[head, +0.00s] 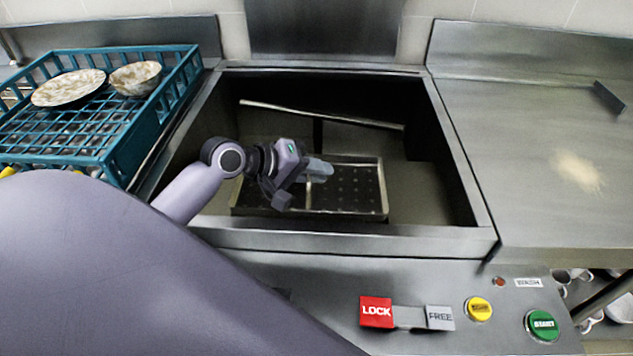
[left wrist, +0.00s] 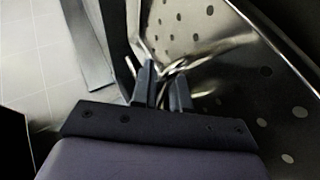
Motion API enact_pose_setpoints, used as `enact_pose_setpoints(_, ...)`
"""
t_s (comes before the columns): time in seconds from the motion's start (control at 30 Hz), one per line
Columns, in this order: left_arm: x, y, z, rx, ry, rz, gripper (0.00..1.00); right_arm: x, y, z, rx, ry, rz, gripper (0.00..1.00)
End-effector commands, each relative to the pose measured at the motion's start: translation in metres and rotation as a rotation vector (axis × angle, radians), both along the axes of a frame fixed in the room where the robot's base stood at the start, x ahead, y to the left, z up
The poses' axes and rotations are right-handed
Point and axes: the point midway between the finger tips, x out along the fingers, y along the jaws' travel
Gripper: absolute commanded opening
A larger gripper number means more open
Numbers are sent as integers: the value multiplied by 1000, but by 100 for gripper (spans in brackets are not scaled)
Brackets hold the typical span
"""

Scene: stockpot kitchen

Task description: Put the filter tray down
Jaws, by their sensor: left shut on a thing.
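The filter tray (head: 355,195) is a shallow metal tray with a perforated floor, inside the dark open well of the machine. My left gripper (head: 316,169) reaches into the well from the left and is over the tray's middle. In the left wrist view the left gripper's dark fingers (left wrist: 164,82) are shut on a thin shiny metal part of the tray (left wrist: 262,108). The tray's holes show on both sides of a bright bar. I cannot tell whether the tray's underside touches the well floor. My right gripper is out of view.
The metal well (head: 460,160) has raised rims, with a bar (head: 320,115) across its back. A teal rack (head: 120,155) with a plate (head: 68,88) and bowl (head: 135,78) stands left. The right counter (head: 500,120) is mostly clear. A LOCK/FREE slider (head: 408,317) and buttons are in front.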

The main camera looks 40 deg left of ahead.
Motion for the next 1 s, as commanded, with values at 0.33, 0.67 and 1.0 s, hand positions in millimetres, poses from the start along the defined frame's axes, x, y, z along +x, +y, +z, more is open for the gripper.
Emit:
enact_pose_setpoints(0.33, 0, 0, -27, -1, -2, 0, 0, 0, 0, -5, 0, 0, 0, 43)
enact_pose_setpoints(0.67, 0, 0, -34, -2, -1, 0, 0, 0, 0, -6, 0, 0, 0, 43)
enact_pose_setpoints(1.0, 0, 0, -40, -1, 1, 0, 38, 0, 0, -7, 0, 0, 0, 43)
